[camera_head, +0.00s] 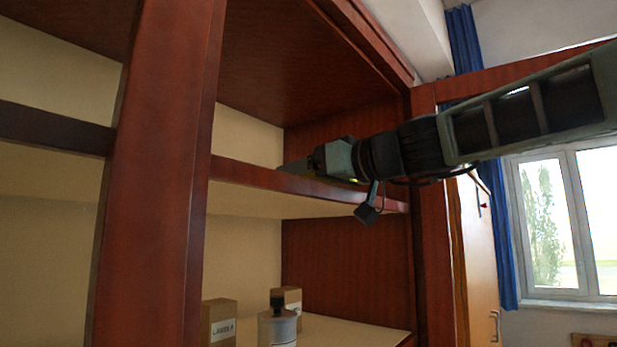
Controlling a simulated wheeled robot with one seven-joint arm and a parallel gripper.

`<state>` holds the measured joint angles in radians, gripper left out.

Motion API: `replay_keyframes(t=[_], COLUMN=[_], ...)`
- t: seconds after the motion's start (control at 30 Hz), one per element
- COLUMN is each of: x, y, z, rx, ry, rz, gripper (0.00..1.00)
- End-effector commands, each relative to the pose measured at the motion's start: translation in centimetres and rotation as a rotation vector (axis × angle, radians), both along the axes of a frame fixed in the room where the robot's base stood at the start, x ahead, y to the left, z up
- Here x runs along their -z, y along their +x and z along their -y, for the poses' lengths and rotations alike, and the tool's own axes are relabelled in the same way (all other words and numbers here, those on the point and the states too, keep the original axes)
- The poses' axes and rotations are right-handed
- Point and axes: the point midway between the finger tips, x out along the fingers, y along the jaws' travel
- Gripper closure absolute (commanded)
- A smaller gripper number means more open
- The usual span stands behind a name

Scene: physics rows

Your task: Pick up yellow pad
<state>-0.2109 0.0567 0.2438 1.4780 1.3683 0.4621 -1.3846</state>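My gripper (296,169) reaches in from the right, into the upper compartment of a reddish-brown wooden cabinet (165,170). Its grey tip is just above the middle shelf (290,183), close behind the shelf's front edge. I see the gripper from the side, so the gap between its fingers does not show. I cannot make out a yellow pad in this view. Small yellow-green specks show near my gripper, but they are too small to identify. The shelf's front edge and my gripper hide part of the shelf surface.
On the lower shelf stand a grey bottle with a dark cap (277,325) and two brown boxes, one labelled (219,322) and one behind (289,299). A thick upright post divides the cabinet. A window (556,225) and blue curtain (503,240) are at right.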

Motion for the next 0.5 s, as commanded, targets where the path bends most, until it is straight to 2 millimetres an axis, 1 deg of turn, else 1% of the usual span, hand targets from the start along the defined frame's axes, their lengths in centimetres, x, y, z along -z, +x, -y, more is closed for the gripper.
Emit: replay_keyframes(t=[0.1,0.17,0.2,0.27,0.3,0.33,0.37,0.5], x=[0.05,0.05,0.05,0.04,0.04,0.04,0.02,0.02], y=[-0.02,-0.02,-0.02,-0.03,-0.03,-0.03,-0.03,-0.04], z=[0.01,0.03,0.03,0.03,0.03,0.03,0.04,0.05], rx=[0.0,0.0,0.0,0.0,0.0,0.0,0.0,0.0], ry=[0.0,0.0,0.0,0.0,0.0,0.0,0.0,0.0], rz=[0.0,0.0,0.0,0.0,0.0,0.0,0.0,0.0], gripper=[0.25,0.42,0.53,0.7,0.74,0.74,0.77,0.77])
